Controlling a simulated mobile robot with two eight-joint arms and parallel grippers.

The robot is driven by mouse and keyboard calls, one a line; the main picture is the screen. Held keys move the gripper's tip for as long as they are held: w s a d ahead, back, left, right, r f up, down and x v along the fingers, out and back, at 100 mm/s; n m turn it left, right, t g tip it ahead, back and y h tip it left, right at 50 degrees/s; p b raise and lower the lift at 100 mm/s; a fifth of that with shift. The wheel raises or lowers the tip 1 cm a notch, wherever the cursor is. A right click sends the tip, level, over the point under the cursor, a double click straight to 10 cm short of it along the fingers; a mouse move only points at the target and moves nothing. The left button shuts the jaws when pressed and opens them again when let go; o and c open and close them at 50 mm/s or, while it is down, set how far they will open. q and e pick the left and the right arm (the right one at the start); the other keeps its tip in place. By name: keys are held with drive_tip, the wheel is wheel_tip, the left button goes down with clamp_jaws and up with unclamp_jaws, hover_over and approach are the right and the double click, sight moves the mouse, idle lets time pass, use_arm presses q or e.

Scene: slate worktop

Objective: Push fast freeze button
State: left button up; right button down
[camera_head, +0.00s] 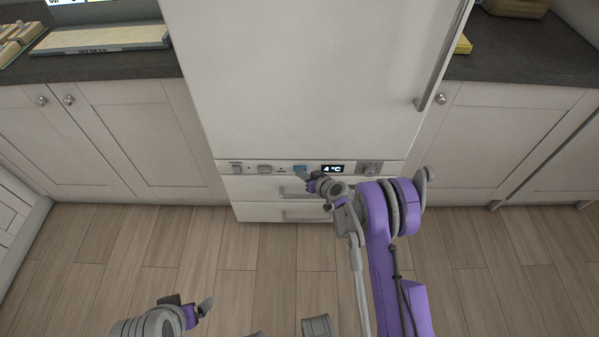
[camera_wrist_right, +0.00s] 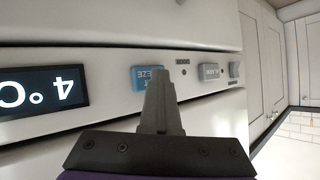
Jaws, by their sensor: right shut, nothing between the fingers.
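The blue fast freeze button (camera_head: 300,168) sits on the fridge's control panel (camera_head: 220,168), left of the lit 4 °C display (camera_head: 332,169). In the right wrist view the button (camera_wrist_right: 145,76) shows upside-down lettering, partly hidden by the fingertips. My right gripper (camera_head: 309,178) is shut and empty, its tips at the lower right of the button in the head view. In the wrist view the tips (camera_wrist_right: 159,78) overlap the button; I cannot tell whether they touch it. My left gripper (camera_head: 200,306) is low at the left, away from the panel; its jaw opening is unclear.
A grey button (camera_head: 265,169) and a switch (camera_head: 236,169) lie left of the blue button; a knob (camera_head: 370,168) lies right of the display. Drawers with handles (camera_head: 305,215) are below. The long door handle (camera_head: 443,60) projects at the upper right.

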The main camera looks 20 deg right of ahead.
idle(0.4)
drive_tip(key=shift+s+a, duration=0.1)
drive_tip(key=shift+s, duration=0.15)
drive_tip(key=s+a+b, duration=0.1)
drive_tip(key=s, duration=0.5)
drive_tip(key=shift+a, duration=0.35)
idle(0.5)
